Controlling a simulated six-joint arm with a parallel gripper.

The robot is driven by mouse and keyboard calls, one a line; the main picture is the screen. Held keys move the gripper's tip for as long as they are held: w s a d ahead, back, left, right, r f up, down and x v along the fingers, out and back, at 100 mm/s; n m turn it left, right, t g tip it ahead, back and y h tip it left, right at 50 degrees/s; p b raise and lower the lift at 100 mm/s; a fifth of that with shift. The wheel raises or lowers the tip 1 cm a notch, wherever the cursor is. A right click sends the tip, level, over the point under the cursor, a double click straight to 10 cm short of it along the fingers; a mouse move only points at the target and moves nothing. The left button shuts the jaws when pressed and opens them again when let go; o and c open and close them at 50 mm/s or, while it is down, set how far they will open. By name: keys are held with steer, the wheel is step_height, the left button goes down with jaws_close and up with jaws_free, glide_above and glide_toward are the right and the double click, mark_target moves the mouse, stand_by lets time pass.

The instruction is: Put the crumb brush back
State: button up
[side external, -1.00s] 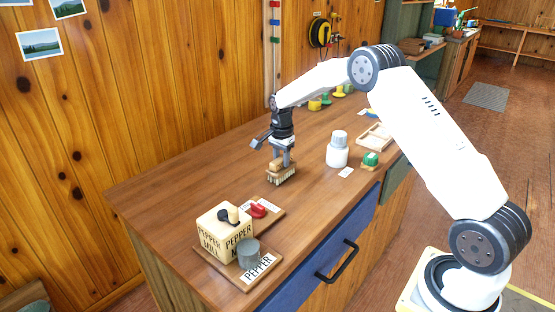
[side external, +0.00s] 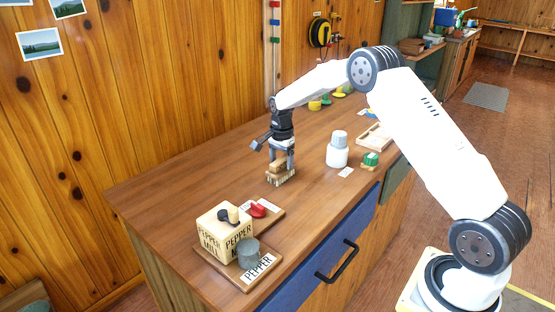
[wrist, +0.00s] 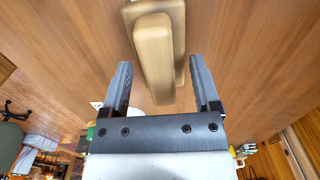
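The crumb brush (side external: 281,178) stands on the wooden counter with its pale bristles down and its wooden block on top. It also shows in the wrist view as a tan block with a raised grip (wrist: 153,60). My gripper (side external: 282,163) points down at the brush from just above. Its two fingers are spread, one on each side of the grip, with visible gaps in the wrist view (wrist: 158,65). Nothing is held. The fingers and wrist partly hide the top of the brush in the side view.
A pepper mill box (side external: 224,231), a grey cup (side external: 248,253) and a red item (side external: 257,210) stand at the front left. A white bottle (side external: 337,150), a green-topped item (side external: 370,159) and a wooden tray (side external: 375,136) lie right of the brush. The counter (side external: 175,190) at left is clear.

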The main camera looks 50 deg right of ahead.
steer(key=shift+r, duration=0.1)
steer(key=shift+r, duration=3.85)
steer(key=shift+s+a, duration=0.25)
steer(key=shift+a, duration=0.15)
steer(key=s+a+f+n+t, duration=0.1)
steer(key=s+a+n, duration=0.7)
steer(key=s, duration=0.4)
steer(key=s+a+f+n+t, duration=0.1)
steer(key=s+a+f+n, duration=0.1)
steer(key=s+a+n, duration=0.6)
steer(key=s+n, duration=0.1)
steer(key=s, duration=0.4)
steer(key=shift+s+a+f+n+t, duration=0.15)
steer(key=shift+a+n+t, duration=0.1)
steer(key=shift+n+t, duration=0.05)
